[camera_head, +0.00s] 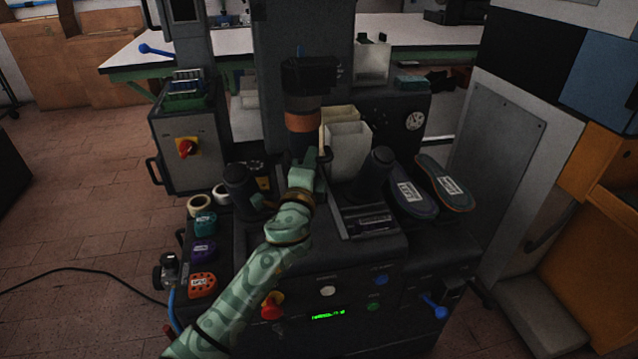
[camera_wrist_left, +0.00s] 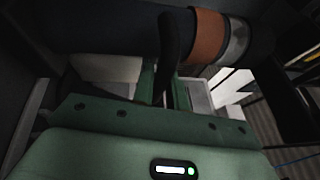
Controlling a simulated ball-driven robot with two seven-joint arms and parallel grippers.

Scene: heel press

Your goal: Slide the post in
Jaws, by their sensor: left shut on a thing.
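A dark upright post (camera_head: 300,143) with a copper-coloured band stands below the dark press head (camera_head: 308,75). In the left wrist view the post (camera_wrist_left: 120,28) lies across the top, with its copper band and a grey ring at the right. My left gripper (camera_head: 308,168) is at the lower part of the post. In the left wrist view my left gripper (camera_wrist_left: 165,88) is shut on a slim dark handle (camera_wrist_left: 172,52) that reaches up to the post. The fingers and arm hide the post's lower end and what is below it. My right gripper is not in view.
White bins (camera_head: 347,150) stand close right of the gripper. Dark stubby cylinders stand either side, one at left (camera_head: 237,183), one at right (camera_head: 376,170). Two insoles (camera_head: 445,183) lie at the right. Tape rolls and coloured pieces line the left edge. A control panel (camera_head: 330,290) is in front.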

